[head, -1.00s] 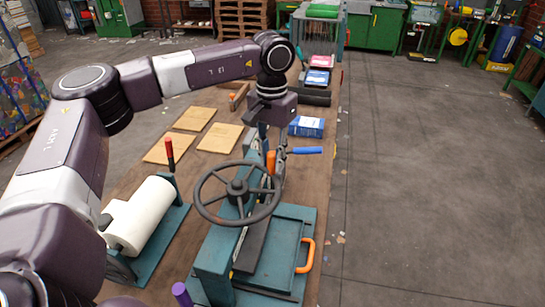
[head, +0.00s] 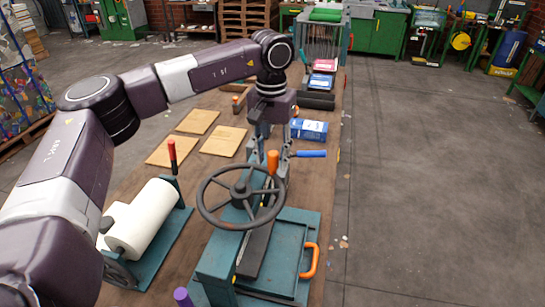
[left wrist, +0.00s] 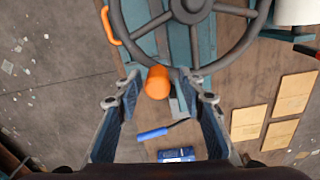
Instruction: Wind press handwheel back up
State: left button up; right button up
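The press (head: 292,240) is a teal frame on the workbench with a dark spoked handwheel (head: 209,212) on top. An orange grip (head: 273,163) stands up from the wheel's far rim. My left gripper (head: 270,172) points down over that grip, its fingers open. In the left wrist view the orange grip (left wrist: 157,82) lies between the spread fingertips (left wrist: 167,90), with gaps on both sides. The wheel rim (left wrist: 232,57) runs just beyond the fingertips. My right gripper is not in view.
A white roll (head: 143,217) on a teal stand is left of the press. A blue-handled lever (head: 310,154) and a blue box (head: 309,130) lie just beyond the wheel. Tan boards (head: 197,121) lie behind. Open floor (head: 430,190) is to the right.

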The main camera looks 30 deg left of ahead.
pick_arm(q)
jog(key=shift+f, duration=0.1)
jog(key=shift+r, duration=0.25)
notch_tip(320, 180, up, 12)
jog(key=shift+f, duration=0.2)
jog(key=shift+s+f, duration=0.1)
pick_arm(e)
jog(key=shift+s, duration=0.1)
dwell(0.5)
